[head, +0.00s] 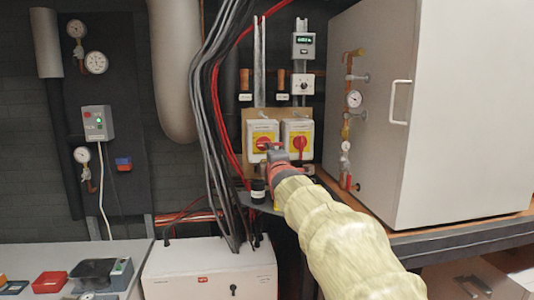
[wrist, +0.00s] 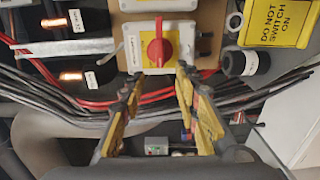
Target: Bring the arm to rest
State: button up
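My gripper (head: 274,156) is at the end of my cream-sleeved arm, in front of the left rotary switch (head: 256,128) in the head view. In the wrist view its two yellow-padded fingers (wrist: 159,80) are spread apart with nothing between them. The left switch (wrist: 158,46) lies just beyond the fingertips there. Its red handle stands upright in the wrist view and sideways in the head view. Whether a fingertip touches the switch box I cannot tell. The right rotary switch (head: 298,140) has an upright red handle.
Black and red cables (head: 212,110) run beside the left switch. A large grey cabinet (head: 440,110) stands to the right, and a white box (head: 208,272) sits below. Pipes and gauges are close by.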

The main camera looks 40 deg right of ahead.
jog(key=shift+s+a, duration=0.25)
jog(key=shift+s, duration=0.15)
dwell(0.3)
jog(key=s+a+f+m+g+y, duration=0.1)
jog(key=s+f+m+g, duration=0.1)
jog(key=f+m, duration=0.35)
jog(key=s+f+m+g+y, duration=0.1)
jog(key=s+f+m+g, duration=0.1)
jog(key=f, duration=0.7)
jog(key=s+a+f+m+g+y, duration=0.2)
jog(key=s+a+f+m+g, duration=0.1)
jog(key=s+a+f, duration=0.35)
jog(key=s+a+f+g+y, duration=0.1)
jog(key=s+a+f+y, duration=0.1)
jog(key=s+a, duration=0.5)
jog(key=s+a+f+m+y, duration=0.1)
jog(key=s+a+f, duration=0.3)
jog(key=s+a, duration=0.3)
jog(key=s+a+f+g+y, duration=0.1)
jog(key=s+a+f, duration=0.3)
jog(key=a, duration=1.1)
jog(key=shift+s+a+g+y, duration=0.25)
jog(key=shift+s+y, duration=0.55)
jog(key=shift+s, duration=0.9)
